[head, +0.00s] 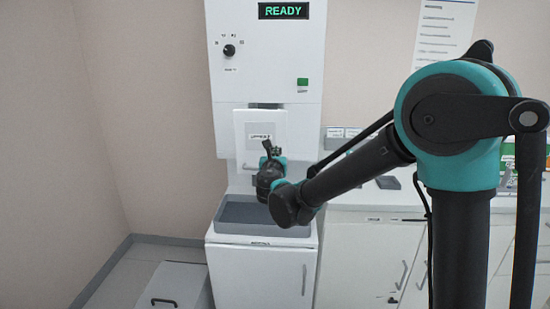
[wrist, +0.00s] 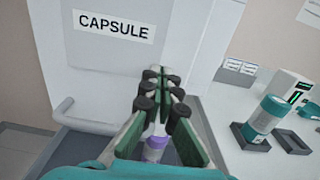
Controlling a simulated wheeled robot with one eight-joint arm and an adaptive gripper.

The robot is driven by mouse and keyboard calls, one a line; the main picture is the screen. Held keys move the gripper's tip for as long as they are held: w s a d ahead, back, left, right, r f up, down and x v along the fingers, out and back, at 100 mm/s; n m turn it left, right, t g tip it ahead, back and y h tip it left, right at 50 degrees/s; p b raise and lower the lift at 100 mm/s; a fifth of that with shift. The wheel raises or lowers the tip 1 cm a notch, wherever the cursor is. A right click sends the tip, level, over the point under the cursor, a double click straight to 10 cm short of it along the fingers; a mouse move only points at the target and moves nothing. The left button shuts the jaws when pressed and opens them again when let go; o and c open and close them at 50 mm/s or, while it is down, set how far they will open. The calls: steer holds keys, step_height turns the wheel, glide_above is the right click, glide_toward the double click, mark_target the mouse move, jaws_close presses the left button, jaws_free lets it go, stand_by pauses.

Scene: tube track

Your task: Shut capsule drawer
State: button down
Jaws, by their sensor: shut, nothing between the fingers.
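The capsule drawer (head: 248,130) is a white box front in the tall white machine, with a dark gap along its top edge; how far out it stands is hard to tell. In the wrist view its grey label panel (wrist: 90,50) reads CAPSULE, and a pale bar handle (wrist: 65,106) shows at lower left. My gripper (head: 268,148) is in front of the drawer's lower part, hiding some of it. In the wrist view my gripper (wrist: 160,78) is shut, fingertips pointing at the drawer front. Contact cannot be told. A white and purple item (wrist: 155,148) shows beyond the fingers.
The machine (head: 265,55) has a READY display, a dial and a green button. A grey tray (head: 235,212) lies below the drawer. At right, the counter (wrist: 230,145) holds a teal and white bottle (wrist: 265,117) and small dark trays. A low white box (head: 178,286) stands at lower left.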

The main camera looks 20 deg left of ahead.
steer(key=x, duration=1.6)
steer(key=shift+w+a, duration=0.15)
steer(key=shift+w, duration=0.25)
